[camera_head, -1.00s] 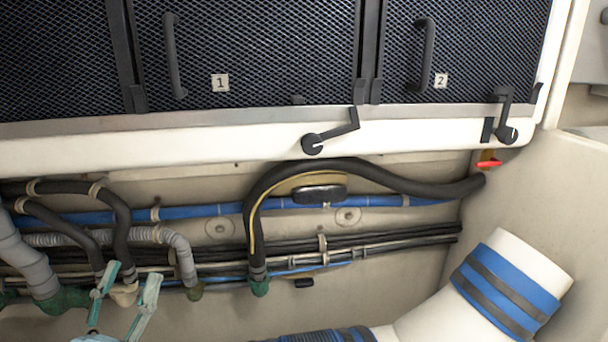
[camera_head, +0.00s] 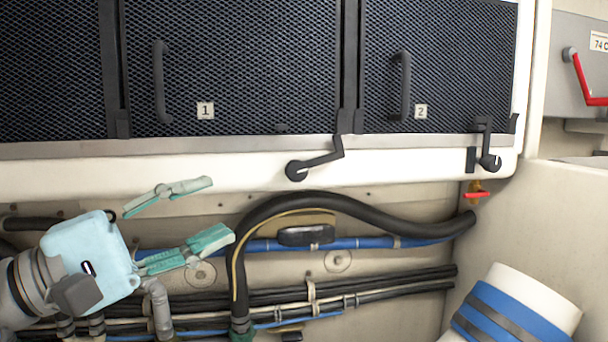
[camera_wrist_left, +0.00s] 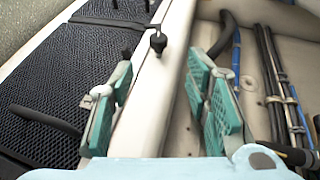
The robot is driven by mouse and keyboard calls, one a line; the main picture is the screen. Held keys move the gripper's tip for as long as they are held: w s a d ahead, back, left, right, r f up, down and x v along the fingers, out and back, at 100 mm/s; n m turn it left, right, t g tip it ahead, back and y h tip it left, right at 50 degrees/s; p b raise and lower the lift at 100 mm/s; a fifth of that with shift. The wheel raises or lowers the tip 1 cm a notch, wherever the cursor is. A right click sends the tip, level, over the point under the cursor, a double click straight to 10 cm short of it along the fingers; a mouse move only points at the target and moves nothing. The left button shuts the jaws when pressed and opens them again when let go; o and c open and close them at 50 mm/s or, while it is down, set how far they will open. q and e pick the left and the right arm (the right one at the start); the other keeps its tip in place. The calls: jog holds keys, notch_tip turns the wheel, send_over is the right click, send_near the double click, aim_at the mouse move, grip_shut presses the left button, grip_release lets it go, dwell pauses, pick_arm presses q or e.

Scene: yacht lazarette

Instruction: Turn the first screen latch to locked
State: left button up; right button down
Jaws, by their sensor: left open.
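The first screen latch (camera_head: 318,160) is a black lever on the white ledge below the screen panel marked 1 (camera_head: 230,65). Its round pivot is at left, and its arm slants up to the right, with the end turned up against the frame by the panel's lower right corner. My left gripper (camera_head: 222,208) is open and empty, left of the latch and apart from it, fingers pointing right. In the left wrist view the latch (camera_wrist_left: 158,42) shows beyond and between the open fingers. My right gripper is out of view.
A second panel (camera_head: 435,70) has its own black latch (camera_head: 489,155) at right. Below the ledge run a thick black hose (camera_head: 340,202), a blue pipe (camera_head: 365,243) and several cables. A red-handled valve (camera_head: 477,194) and a red lever (camera_head: 583,80) are at right.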

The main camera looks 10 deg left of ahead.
aim_at(287, 175)
pick_arm(q)
jog(key=p+x, duration=0.6)
jog(key=x, duration=0.7)
jog(key=shift+w+d+r+p, duration=0.1)
jog(key=shift+w+r+p, duration=0.1)
jog(key=shift+p, duration=0.15)
jog(key=shift+w+d, duration=0.2)
jog(key=shift+d, duration=0.05)
jog(key=shift+a, duration=0.1)
jog(key=c, duration=0.3)
grip_shut()
